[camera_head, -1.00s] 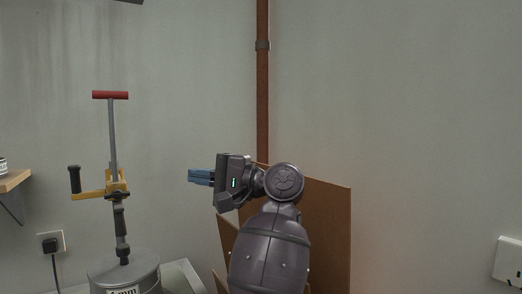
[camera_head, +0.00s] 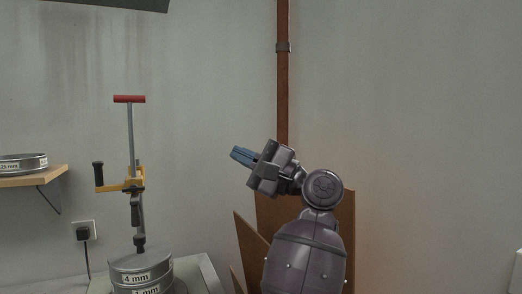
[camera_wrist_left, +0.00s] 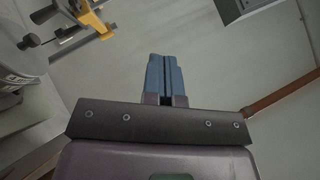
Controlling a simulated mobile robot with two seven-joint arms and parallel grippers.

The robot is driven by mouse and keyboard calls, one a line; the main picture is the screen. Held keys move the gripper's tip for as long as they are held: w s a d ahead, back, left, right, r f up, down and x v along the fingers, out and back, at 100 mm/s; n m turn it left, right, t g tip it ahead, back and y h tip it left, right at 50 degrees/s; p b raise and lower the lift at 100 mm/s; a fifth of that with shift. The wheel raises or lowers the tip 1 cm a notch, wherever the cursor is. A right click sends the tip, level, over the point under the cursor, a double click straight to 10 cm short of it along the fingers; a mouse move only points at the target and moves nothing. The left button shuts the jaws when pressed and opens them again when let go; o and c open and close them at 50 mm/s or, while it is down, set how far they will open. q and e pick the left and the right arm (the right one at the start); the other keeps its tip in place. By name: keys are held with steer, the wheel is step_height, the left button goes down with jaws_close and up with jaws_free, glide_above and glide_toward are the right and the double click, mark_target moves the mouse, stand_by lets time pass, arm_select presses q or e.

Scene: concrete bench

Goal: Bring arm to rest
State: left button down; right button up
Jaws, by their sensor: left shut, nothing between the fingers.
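My left gripper (camera_head: 242,156) is raised in the air in front of the grey wall, its blue fingers pointing left and slightly up. In the left wrist view the blue fingers (camera_wrist_left: 164,76) lie together with nothing between them. The left arm (camera_head: 306,250) rises from the bottom of the head view and bends at the wrist. The gripper is apart from everything around it. My right gripper is not in view.
A tool with a red handle (camera_head: 129,99) and yellow bracket stands left, by stacked sieves (camera_head: 140,264). A wooden shelf (camera_head: 35,177) holds another sieve (camera_head: 22,163). Brown boards (camera_head: 347,220) and a rusty pipe (camera_head: 283,90) are behind the arm. Air between tool and gripper is free.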

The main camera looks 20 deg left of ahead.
arm_select(q)
steer(key=shift+d+r+m+y, duration=0.7)
steer(key=shift+d+m, duration=0.15)
steer(key=shift+m, duration=0.15)
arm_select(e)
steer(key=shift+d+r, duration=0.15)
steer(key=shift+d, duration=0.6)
arm_select(q)
steer(key=shift+w+f, duration=0.1)
